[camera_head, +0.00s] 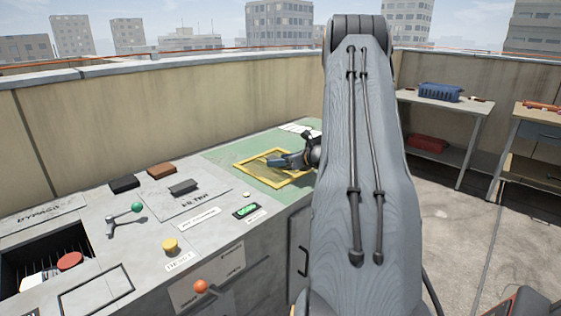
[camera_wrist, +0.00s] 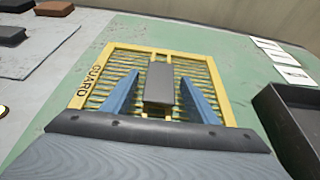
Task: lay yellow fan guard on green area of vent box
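The yellow fan guard (camera_head: 249,170) lies flat on the green area (camera_head: 225,153) of the grey vent box. In the wrist view the guard (camera_wrist: 86,80) shows its slats, the word GUARD on its left edge, and a dark grey block (camera_wrist: 158,84) at its middle. Green surface (camera_wrist: 219,50) shows around its far side and both sides. My gripper (camera_head: 276,160) is low over the guard. Its two blue fingers (camera_wrist: 158,92) stand apart on either side of the block, with gaps visible. My gripper body hides the guard's near edge.
Left along the box top are a green-knobbed lever (camera_head: 137,207), a yellow button (camera_head: 170,244), dark and brown blocks (camera_head: 160,170) and an open bin (camera_head: 45,262). White cards (camera_wrist: 282,60) and a dark tray (camera_wrist: 290,120) lie right of the guard. A parapet wall runs behind.

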